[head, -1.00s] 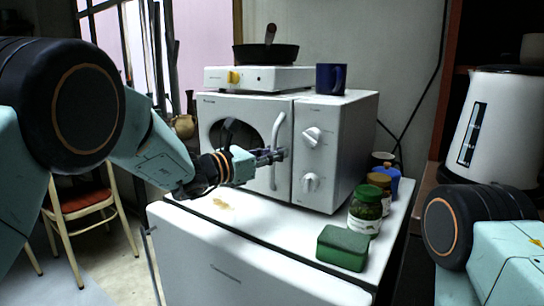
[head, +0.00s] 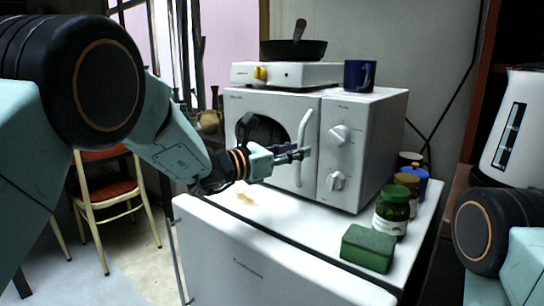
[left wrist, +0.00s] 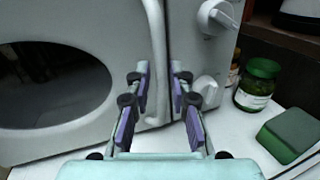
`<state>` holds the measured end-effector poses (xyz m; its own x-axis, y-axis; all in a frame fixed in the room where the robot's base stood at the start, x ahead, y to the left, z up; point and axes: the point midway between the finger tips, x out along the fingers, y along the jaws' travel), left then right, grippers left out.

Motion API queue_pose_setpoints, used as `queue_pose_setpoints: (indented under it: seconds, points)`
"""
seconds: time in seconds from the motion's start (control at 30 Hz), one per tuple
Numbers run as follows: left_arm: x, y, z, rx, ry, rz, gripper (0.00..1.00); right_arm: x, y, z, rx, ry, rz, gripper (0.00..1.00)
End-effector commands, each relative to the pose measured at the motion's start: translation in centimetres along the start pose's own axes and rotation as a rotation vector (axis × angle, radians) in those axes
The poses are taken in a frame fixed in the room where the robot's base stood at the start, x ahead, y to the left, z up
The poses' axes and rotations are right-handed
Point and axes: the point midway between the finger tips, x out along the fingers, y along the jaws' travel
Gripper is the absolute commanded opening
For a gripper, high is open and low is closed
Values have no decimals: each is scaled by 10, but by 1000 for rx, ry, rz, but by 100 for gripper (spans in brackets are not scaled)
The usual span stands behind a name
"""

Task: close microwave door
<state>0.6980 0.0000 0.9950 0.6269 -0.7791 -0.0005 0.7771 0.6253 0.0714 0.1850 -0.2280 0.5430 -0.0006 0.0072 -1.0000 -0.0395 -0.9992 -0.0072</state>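The white microwave (head: 365,150) stands on a white cabinet. Its door (head: 262,160), with a dark oval window, looks flush or nearly flush with the control panel; a small gap cannot be ruled out. The curved white door handle (head: 304,128) runs upright at the door's right side. My left gripper (head: 298,154) is at the lower half of the handle. In the left wrist view, the fingers of this gripper (left wrist: 161,74) are parted, with the handle (left wrist: 157,50) showing between them; contact is unclear. My right gripper is out of view.
A hot plate (head: 290,74) with a black pan (head: 292,50) and a blue mug (head: 359,76) sit on the microwave. A green box (head: 368,249) and several jars (head: 392,212) stand right of it. A white kettle (head: 512,130) is at far right.

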Motion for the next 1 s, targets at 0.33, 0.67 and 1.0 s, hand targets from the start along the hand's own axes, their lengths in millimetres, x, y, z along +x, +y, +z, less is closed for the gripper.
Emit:
queue_pose_setpoints:
  seconds: [0.33, 0.67, 1.0]
  points:
    - [-69, 2, 1, -4, -3, 4, 22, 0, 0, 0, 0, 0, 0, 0]
    - [-101, 1, 1, 0, -2, 1, 22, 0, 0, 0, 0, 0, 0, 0]
    - [-102, 0, 0, 0, -2, 0, 22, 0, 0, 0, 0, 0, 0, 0]
